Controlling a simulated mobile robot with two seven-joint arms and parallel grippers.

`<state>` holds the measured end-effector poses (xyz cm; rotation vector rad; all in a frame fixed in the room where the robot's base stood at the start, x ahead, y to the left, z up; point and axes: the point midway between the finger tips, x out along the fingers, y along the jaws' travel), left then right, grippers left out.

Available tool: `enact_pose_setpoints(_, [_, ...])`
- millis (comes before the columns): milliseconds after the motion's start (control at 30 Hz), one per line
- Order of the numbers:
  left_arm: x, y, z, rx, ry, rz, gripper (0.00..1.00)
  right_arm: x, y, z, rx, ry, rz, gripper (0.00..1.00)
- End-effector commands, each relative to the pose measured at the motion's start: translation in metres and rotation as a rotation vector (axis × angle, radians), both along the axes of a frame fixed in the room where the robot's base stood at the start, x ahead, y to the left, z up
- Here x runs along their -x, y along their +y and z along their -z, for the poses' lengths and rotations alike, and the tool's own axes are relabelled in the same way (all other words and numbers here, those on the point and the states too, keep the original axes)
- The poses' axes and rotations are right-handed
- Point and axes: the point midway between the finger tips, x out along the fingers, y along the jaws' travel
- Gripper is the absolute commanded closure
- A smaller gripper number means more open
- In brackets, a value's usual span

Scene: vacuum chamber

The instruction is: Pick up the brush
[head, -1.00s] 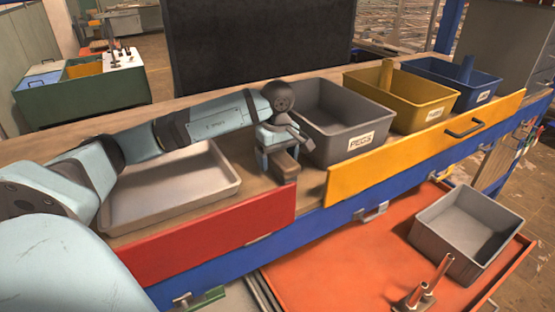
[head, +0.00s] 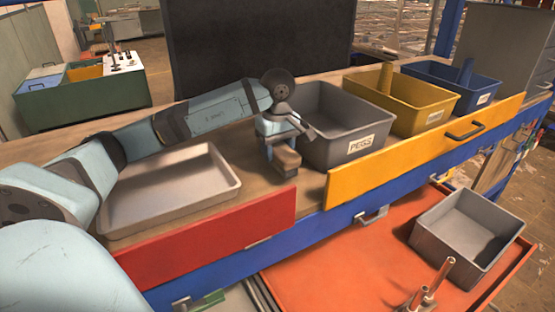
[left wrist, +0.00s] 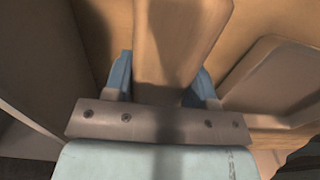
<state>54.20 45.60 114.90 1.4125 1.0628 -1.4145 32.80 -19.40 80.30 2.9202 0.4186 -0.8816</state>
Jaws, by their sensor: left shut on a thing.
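The brush (head: 286,160) shows in the head view as a brown wooden block under my left gripper (head: 279,143), between the grey tray and the grey bin. My left gripper points down and is shut on it. In the left wrist view the brush's pale brown wooden body (left wrist: 175,45) stands between the two blue fingers of the gripper (left wrist: 160,88). Its lower part is hidden by the gripper's metal plate. I cannot tell clearly whether it clears the bench top. My right gripper is not in view.
A shallow grey tray (head: 217,199) lies left of the brush. A grey bin labelled PEGS (head: 345,150) stands close on its right, then a yellow bin (head: 415,118) and a blue bin (head: 480,99). A smaller grey box (head: 440,245) stands on the orange surface (head: 330,270) below.

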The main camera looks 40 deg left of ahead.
Motion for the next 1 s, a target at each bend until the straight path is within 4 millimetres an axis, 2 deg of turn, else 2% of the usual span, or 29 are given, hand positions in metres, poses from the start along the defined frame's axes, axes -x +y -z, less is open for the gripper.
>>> enact_pose_setpoints(267, [-0.001,0.000,-0.086,0.000,-0.008,0.000,0.75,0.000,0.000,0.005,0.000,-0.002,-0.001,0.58])
enact_pose_setpoints(300, [-0.001,0.000,-0.098,-0.002,-0.008,0.000,0.75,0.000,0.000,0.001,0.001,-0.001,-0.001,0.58])
enact_pose_setpoints(400, [0.000,0.000,-0.120,-0.001,-0.007,0.001,0.75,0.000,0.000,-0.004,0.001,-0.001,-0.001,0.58])
enact_pose_setpoints(700, [-0.001,0.000,-0.159,-0.001,-0.003,0.000,0.75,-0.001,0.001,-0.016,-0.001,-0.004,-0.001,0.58])
enact_pose_setpoints(1000, [0.000,0.000,-0.167,0.000,-0.001,0.000,0.75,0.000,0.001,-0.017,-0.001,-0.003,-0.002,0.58])
